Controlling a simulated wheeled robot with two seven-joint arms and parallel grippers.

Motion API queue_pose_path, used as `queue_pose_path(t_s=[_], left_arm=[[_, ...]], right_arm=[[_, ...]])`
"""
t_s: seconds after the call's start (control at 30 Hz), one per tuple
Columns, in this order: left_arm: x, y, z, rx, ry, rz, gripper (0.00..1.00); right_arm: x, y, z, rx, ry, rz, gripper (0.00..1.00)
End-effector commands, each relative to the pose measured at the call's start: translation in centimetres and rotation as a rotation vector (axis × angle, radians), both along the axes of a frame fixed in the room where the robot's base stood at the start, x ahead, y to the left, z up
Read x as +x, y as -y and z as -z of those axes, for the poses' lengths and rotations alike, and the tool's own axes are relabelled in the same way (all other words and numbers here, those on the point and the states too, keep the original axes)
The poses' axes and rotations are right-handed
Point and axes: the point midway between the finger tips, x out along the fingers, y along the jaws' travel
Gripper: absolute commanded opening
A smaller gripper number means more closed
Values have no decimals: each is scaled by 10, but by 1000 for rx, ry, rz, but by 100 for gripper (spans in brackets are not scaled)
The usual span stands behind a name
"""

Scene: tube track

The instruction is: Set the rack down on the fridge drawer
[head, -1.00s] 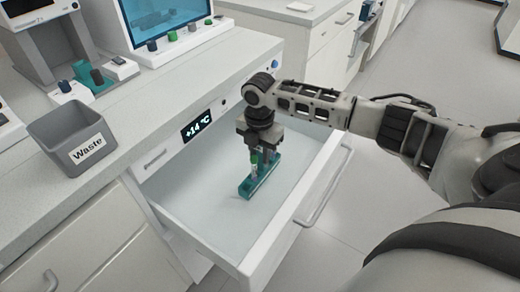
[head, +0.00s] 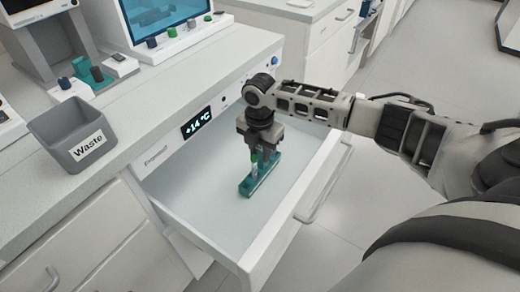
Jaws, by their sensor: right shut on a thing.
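The teal rack (head: 247,187) is in the head view, inside the open fridge drawer (head: 205,207), over the middle of its pale floor. A tube with a green cap (head: 256,160) stands in it. My right gripper (head: 262,165) points down and is shut on the rack. The gripper and tube cover part of the rack. The rack looks level and at or very close to the drawer floor; I cannot tell whether it touches. My left gripper is out of view.
The drawer front with its handle (head: 325,185) is at the right. The grey waste bin (head: 72,133) stands on the counter (head: 150,105) at the left. A display reading +14 °C (head: 196,123) is on the panel above the drawer. The drawer floor around the rack is clear.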

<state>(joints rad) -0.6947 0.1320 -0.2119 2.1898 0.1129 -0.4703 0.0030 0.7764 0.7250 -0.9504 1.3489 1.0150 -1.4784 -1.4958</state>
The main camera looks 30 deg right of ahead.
Motion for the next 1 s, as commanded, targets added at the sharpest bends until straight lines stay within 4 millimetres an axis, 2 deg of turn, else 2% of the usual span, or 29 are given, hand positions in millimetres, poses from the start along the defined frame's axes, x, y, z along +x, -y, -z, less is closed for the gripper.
queue_pose_path(t_s=[0.47, 0.5, 0.57, 1.0], left_arm=[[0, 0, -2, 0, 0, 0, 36], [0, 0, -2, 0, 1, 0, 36], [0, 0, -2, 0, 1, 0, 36], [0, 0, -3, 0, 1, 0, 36]], right_arm=[[1, -1, 6, 0, 1, 0, 0], [1, -1, 6, 0, 1, 0, 38], [1, -1, 6, 0, 1, 0, 52], [0, 0, 6, 0, -1, 0, 52]])
